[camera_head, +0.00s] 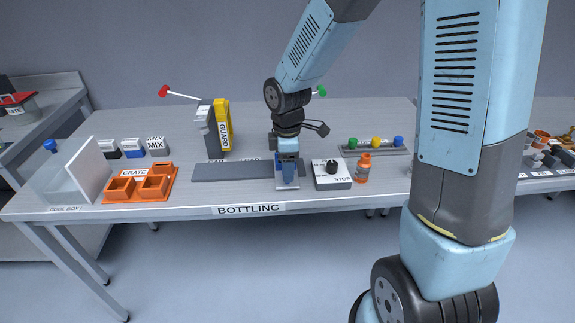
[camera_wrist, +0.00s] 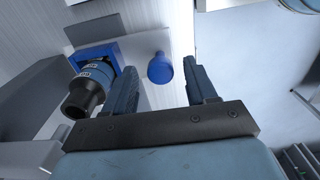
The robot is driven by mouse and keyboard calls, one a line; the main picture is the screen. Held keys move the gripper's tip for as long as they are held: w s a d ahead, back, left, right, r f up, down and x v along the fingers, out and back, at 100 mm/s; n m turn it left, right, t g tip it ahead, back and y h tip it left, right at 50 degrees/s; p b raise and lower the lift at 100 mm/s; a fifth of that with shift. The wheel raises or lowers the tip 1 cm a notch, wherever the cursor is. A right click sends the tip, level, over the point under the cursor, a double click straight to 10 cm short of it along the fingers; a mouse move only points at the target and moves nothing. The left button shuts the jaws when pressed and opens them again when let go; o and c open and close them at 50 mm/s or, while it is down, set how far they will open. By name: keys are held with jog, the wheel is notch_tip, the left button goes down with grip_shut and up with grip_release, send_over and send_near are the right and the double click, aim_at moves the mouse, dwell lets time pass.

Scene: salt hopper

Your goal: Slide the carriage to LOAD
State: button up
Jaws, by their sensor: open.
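The carriage, a pale plate with a blue cradle (camera_wrist: 101,50) and a round blue knob (camera_wrist: 159,68), shows in the wrist view. In the head view the carriage (camera_head: 288,187) is at the right end of the long grey track (camera_head: 232,173), mostly hidden by my gripper (camera_head: 288,172). My gripper is open, pointing down over it. In the wrist view its fingers (camera_wrist: 158,78) stand on either side of the knob, with gaps; contact is not visible.
A STOP box (camera_head: 332,174) with a black dial and an orange bottle (camera_head: 363,168) stand just right of the carriage. A yellow guard (camera_head: 222,125) rises behind the track. An orange crate (camera_head: 126,193) lies left. Colored knobs (camera_head: 376,142) stand behind right.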

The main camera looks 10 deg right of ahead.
grip_shut()
dwell(0.5)
